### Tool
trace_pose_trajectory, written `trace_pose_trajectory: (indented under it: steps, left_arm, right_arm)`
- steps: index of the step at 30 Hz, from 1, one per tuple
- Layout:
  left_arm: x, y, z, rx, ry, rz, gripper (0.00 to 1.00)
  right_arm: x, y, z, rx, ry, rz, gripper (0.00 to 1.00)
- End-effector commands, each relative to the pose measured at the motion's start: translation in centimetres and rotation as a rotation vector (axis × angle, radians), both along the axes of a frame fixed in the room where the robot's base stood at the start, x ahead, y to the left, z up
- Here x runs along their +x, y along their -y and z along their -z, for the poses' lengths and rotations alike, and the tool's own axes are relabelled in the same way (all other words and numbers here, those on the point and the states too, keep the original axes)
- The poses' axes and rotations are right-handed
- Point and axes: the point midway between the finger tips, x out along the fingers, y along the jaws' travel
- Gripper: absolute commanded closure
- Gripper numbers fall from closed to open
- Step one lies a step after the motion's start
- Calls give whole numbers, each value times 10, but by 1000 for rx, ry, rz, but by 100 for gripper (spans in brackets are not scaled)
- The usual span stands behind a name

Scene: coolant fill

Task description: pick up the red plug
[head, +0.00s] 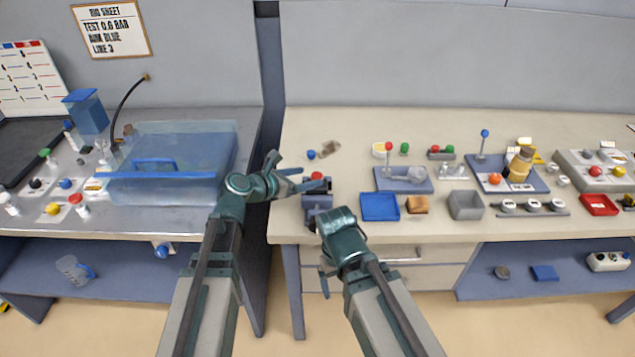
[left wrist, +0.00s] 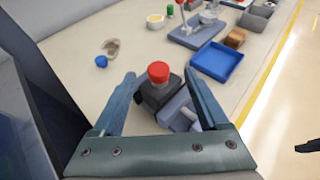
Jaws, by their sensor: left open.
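The red plug (head: 317,176) sits upright on top of a dark blue-grey fixture (head: 318,201) at the left end of the beige bench. It also shows in the left wrist view (left wrist: 158,70), on the fixture's dark block (left wrist: 160,92). My left gripper (head: 294,170) is open and empty, reaching in from the left with its fingers toward the plug. In the left wrist view the fingers stand apart on either side of the plug and do not touch it. My right arm's end (head: 338,235) is in front of the bench; its fingers are mostly hidden.
A blue tray (head: 380,207) and a brown block (head: 417,205) lie right of the fixture. A blue cap (head: 311,154) lies behind it. A blue-lidded clear bin (head: 165,165) stands on the left grey bench. Bench surface behind the fixture is mostly clear.

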Motion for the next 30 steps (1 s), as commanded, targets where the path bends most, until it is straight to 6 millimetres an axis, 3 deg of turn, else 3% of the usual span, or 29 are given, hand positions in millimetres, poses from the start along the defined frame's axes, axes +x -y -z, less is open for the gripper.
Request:
trace_pose_trajectory:
  steps: [11,21,28,30]
  left_arm:
    - [8,7,7,1,1,0,23]
    - [37,33,28,0,0,1,23]
    - [37,33,27,0,0,-1,23]
    - [37,33,27,0,0,-1,34]
  right_arm:
    - [0,0,7,0,0,0,11]
    - [0,0,28,0,0,0,11]
    - [0,0,27,0,0,0,11]
    - [0,0,27,0,0,0,11]
